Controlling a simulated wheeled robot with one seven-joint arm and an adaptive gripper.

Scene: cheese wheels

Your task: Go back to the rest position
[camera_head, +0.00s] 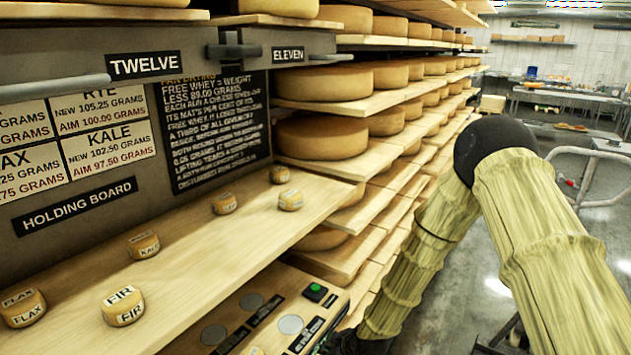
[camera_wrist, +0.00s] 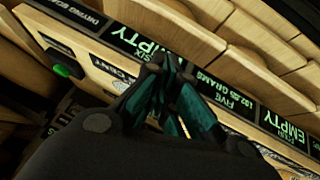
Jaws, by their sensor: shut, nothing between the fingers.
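My gripper (camera_wrist: 164,64) is in the wrist view with its dark teal fingers together and nothing between them. It is close to a pale wooden ledge with black labels reading EMPTY (camera_wrist: 139,36) and FIVE (camera_wrist: 232,95). In the head view my arm bends down at the right, and its dark end runs off the bottom edge, so the fingers are hidden there. Small cheese wheels lie on the holding board (camera_head: 190,255): one marked FIR (camera_head: 123,305), one FLAX (camera_head: 22,307), one KALE (camera_head: 143,245) and several others.
A green button (camera_head: 314,291) sits on a lower panel with round discs (camera_head: 290,325); a green button also shows in the wrist view (camera_wrist: 62,71). Racks of large cheese wheels (camera_head: 322,137) line the wall behind. Open floor (camera_head: 490,270) and steel tables (camera_head: 565,98) are at the right.

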